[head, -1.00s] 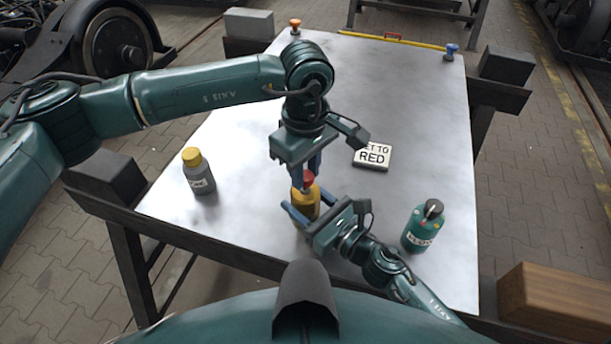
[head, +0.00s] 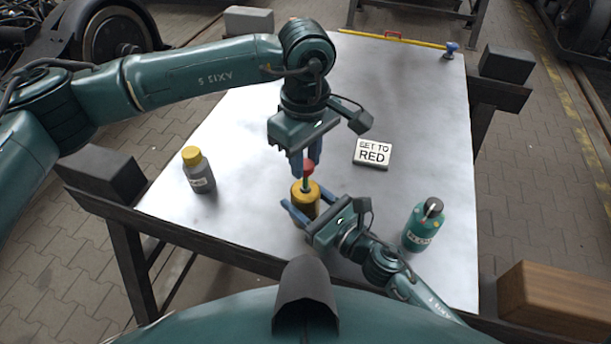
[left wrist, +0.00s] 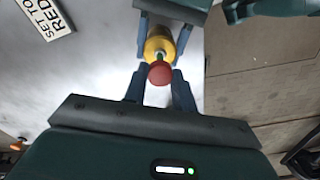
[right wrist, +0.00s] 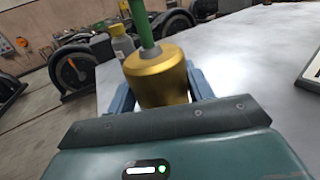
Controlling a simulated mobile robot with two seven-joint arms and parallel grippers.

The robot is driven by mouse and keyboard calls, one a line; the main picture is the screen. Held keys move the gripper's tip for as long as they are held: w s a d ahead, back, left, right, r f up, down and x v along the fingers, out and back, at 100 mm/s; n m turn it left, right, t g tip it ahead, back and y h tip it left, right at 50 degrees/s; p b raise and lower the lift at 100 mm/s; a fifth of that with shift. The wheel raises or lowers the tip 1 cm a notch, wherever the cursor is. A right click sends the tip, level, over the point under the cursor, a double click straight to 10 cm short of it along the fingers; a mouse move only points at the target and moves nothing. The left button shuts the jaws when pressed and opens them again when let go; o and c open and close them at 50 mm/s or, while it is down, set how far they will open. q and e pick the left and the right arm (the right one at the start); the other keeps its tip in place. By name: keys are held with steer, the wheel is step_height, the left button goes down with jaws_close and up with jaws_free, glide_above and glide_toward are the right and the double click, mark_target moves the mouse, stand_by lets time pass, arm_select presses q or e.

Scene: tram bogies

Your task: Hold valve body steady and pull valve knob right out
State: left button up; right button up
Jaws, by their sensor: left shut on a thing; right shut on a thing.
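The valve body (head: 305,206) is a yellow-gold cylinder standing on the metal table. My right gripper (head: 298,212) is shut on it from the front; the right wrist view shows the gold body (right wrist: 157,77) between the blue fingers. The valve knob (head: 309,168) is red, on a green stem (head: 306,184) rising from the body's top. My left gripper (head: 303,165) is shut on the red knob above the body; the left wrist view shows the knob (left wrist: 160,73) between its fingers. A length of green stem shows between knob and body. Whether its lower end is still inside is hidden.
A grey bottle with yellow cap (head: 199,171) stands left. A teal bottle with a black knob (head: 423,225) stands right, close to my right arm. A sign reading "SET TO RED" (head: 372,153) lies behind. A yellow bar (head: 390,40) lies along the far edge.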

mark_target(305, 164)
arm_select(q)
steer(key=o, duration=1)
step_height(305, 164, up, 12)
steer(key=shift+r, duration=0.1)
arm_select(e)
steer(key=o, duration=1.1)
steer(key=shift+s, duration=0.1)
